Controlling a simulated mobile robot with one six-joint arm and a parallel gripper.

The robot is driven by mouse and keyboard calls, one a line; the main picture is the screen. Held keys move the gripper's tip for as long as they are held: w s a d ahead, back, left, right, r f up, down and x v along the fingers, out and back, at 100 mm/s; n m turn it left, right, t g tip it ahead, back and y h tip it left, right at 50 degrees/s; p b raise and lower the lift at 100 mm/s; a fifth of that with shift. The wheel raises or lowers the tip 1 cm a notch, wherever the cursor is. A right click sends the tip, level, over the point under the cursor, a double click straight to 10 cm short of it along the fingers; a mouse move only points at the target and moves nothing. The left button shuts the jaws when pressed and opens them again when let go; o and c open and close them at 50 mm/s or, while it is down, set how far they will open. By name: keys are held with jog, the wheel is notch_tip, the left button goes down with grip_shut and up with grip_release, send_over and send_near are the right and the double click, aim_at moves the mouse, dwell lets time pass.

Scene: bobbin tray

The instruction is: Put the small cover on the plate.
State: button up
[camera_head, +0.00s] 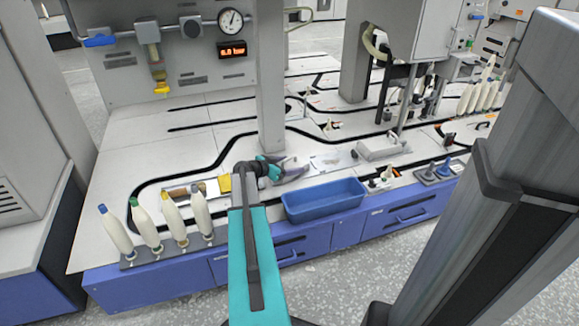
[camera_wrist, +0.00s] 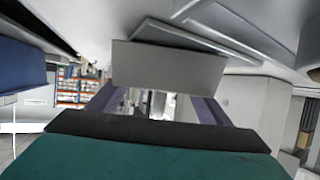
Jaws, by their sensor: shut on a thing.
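My gripper (camera_head: 296,168) is low over the white bench, behind the blue bin, with its fingers pointing right. In the wrist view my gripper (camera_wrist: 155,103) is shut on a flat grey rectangular piece, which looks like the small cover (camera_wrist: 168,75). It sits across the fingertips and hides much of what lies beyond. In the head view I cannot make the held piece out clearly. A pale flat plate (camera_head: 332,162) lies on the bench just right of the fingertips. I cannot tell whether the held piece touches anything.
The blue bin (camera_head: 325,200) stands at the bench's front edge, close to my gripper. A pale block (camera_head: 382,148) lies to the right of the plate. Several bobbins (camera_head: 158,225) stand at the front left. A grey post (camera_head: 270,80) rises behind my gripper.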

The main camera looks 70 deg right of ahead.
jog(key=shift+f, duration=0.1)
jog(key=o, duration=1.7)
jog(key=shift+c, duration=0.2)
jog(key=shift+r, duration=0.2)
jog(key=shift+p+v, duration=1.1)
jog(key=shift+v, duration=2.7)
jog(key=shift+r, duration=0.1)
